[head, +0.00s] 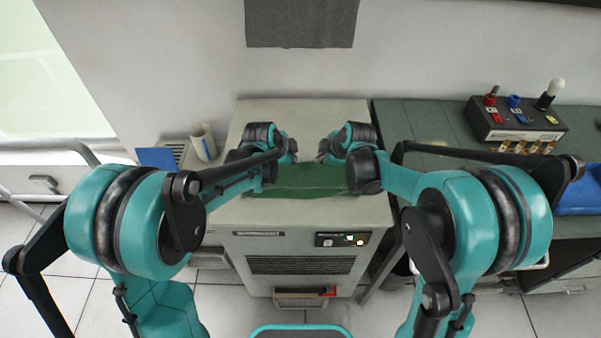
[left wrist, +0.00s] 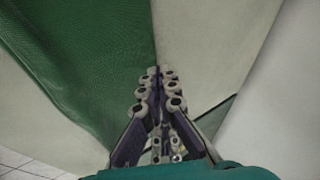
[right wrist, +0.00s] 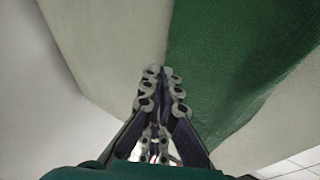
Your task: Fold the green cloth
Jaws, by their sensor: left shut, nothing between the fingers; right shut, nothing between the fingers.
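The green cloth (head: 310,181) lies on top of the pale machine cabinet (head: 240,212), near its front edge. My arms partly hide its left and right ends. My left gripper (head: 291,152) is shut and empty at the cloth's left side. In the left wrist view its fingertips (left wrist: 160,74) are together beside the edge of the cloth (left wrist: 95,60). My right gripper (head: 324,152) is shut and empty at the right side. In the right wrist view its fingertips (right wrist: 161,74) are together beside the cloth's edge (right wrist: 235,60). I cannot tell whether either touches it.
A green table (head: 425,120) on the right bears a black box with knobs and a bulb (head: 517,122) and a blue tray (head: 577,195). A pale cup (head: 203,141) and a blue item (head: 157,157) stand left of the cabinet. A wall is behind.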

